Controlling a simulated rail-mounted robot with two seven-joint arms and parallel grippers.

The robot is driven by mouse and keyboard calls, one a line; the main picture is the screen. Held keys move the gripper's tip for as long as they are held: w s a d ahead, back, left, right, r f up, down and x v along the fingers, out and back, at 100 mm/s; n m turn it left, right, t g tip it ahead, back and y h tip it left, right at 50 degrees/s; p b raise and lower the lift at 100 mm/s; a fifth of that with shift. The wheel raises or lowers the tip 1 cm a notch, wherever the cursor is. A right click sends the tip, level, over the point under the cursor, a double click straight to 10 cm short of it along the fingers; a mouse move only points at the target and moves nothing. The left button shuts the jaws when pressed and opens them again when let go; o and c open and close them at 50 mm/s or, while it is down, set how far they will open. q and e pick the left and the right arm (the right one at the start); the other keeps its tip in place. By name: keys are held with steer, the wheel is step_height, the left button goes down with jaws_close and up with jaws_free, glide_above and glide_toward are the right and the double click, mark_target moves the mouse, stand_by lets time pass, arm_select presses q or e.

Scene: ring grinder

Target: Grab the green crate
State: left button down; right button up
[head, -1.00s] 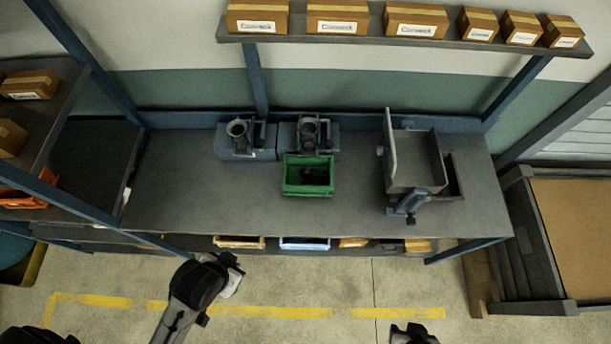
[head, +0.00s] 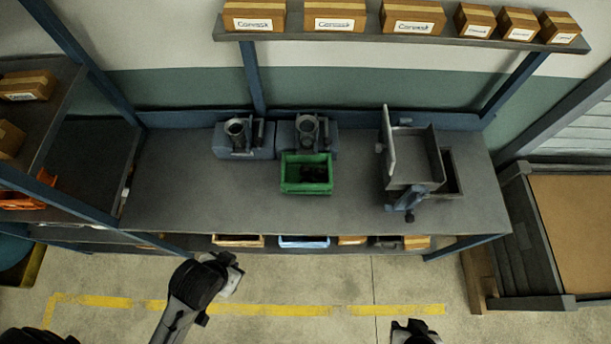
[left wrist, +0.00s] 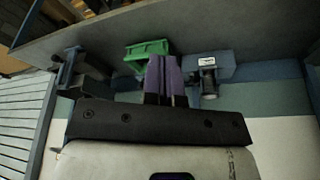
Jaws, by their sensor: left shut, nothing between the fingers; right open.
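The green crate (head: 306,188) is an open box with dark contents. It stands on the grey workbench (head: 250,205) in front of two small ring-shaped machines. It also shows in the left wrist view (left wrist: 148,49), beyond my fingers. My left gripper (head: 238,268) is in front of the bench, well short of the crate. In the left wrist view its purple fingers (left wrist: 165,75) are shut with nothing between them. My right gripper (head: 412,328) is open at the bottom edge, mostly cut off, far from the crate.
Two ring-shaped machines (head: 238,138) stand behind the crate. A grey hopper machine (head: 412,165) is to its right. Boxes (head: 335,16) line the shelf above. Bins (head: 304,242) sit under the bench's front edge. The bench left of the crate is clear.

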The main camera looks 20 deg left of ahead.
arm_select(q)
steer(key=c, duration=1.8)
jaws_free()
steer(key=o, duration=0.8)
